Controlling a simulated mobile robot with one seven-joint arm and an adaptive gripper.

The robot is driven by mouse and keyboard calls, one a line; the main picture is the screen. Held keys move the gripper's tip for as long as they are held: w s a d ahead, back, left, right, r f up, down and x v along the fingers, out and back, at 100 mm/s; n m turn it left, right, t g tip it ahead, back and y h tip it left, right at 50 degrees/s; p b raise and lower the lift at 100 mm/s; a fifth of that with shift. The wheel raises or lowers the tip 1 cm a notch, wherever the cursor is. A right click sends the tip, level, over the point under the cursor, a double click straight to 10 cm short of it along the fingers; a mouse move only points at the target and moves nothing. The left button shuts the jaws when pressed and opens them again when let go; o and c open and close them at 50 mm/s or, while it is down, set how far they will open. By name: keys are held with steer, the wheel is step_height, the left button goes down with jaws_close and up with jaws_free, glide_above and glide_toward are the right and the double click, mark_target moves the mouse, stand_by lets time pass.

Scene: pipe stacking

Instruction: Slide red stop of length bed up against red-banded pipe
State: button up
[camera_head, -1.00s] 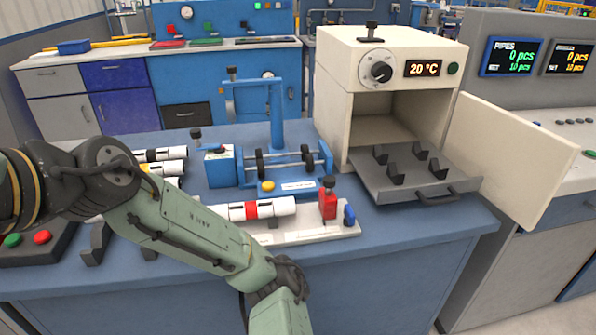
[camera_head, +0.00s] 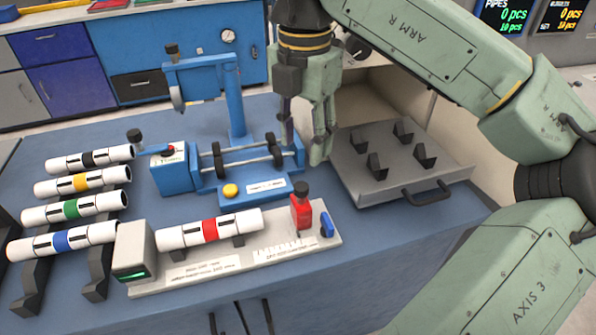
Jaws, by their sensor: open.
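The red-banded pipe (camera_head: 209,231) lies on the supports of the white length bed (camera_head: 190,279), its left end at the grey block with a green display (camera_head: 133,252). The red stop (camera_head: 301,212), with a black knob on top, stands upright on the bed to the right of the pipe. A gap shows between the stop and the pipe's right end. A blue lever (camera_head: 326,225) sits at the bed's right end.
Pipes with black, yellow, green and blue bands lie on a rack (camera_head: 97,268) at left. A blue roller machine (camera_head: 233,170) stands behind the bed. A grey tray with upright holders (camera_head: 400,175) lies right of my gripper.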

mark_target(302, 185)
step_height(302, 185, down, 10)
steer(key=shift+s+f+p, duration=0.15)
steer(key=shift+f+p, duration=0.05)
steer(key=shift+p, duration=0.65)
steer(key=shift+c, duration=0.4)
jaws_close()
